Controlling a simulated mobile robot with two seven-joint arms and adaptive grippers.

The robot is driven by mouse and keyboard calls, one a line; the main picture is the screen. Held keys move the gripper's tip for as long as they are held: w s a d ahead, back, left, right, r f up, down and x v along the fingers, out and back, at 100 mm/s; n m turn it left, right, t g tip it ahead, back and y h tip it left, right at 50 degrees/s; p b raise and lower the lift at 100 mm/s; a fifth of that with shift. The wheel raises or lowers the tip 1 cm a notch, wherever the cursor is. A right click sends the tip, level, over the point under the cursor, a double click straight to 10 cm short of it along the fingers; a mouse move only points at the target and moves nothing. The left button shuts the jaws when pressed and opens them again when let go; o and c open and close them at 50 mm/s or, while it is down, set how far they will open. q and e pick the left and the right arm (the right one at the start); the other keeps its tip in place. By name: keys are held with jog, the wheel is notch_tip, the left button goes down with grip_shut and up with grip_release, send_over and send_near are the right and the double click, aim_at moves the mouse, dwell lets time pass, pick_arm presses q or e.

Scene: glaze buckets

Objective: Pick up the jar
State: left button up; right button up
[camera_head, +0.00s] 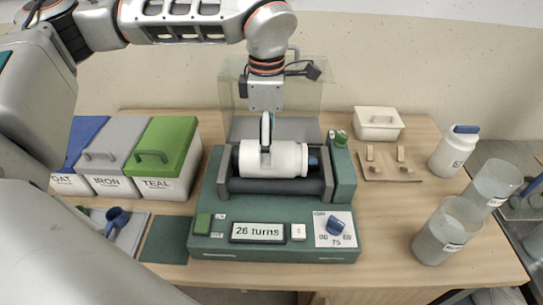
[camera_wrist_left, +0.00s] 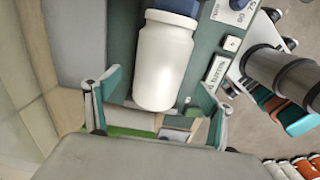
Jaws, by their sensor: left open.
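A white jar (camera_head: 285,160) with a blue lid lies on its side on the rollers of a green mill (camera_head: 205,225). In the left wrist view the jar's white body (camera_wrist_left: 163,65) runs up the picture, lid at the top. My left gripper (camera_head: 266,135) is above the jar, pointing down, its near finger in front of the jar's upper part. In the wrist view the open fingers (camera_wrist_left: 157,92) stand apart on either side of the jar, with gaps visible. Another white jar (camera_head: 452,155) with a blue lid stands upright at the right. My right gripper is not in view.
The mill's display (camera_head: 258,231) reads "26 turns". A clear guard (camera_head: 312,85) stands behind the rollers. Lidded bins, including a green-lidded TEAL one (camera_head: 165,150), stand left. Clear buckets (camera_head: 447,232) and a cream box (camera_head: 378,123) are right. Wooden tabletop is free between mill and buckets.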

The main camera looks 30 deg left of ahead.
pick_arm(q)
jog(key=f, duration=0.5)
jog(key=shift+w+d+f, duration=0.15)
jog(key=shift+d+f, duration=0.05)
jog(key=c, duration=1.6)
jog(key=shift+r, duration=0.15)
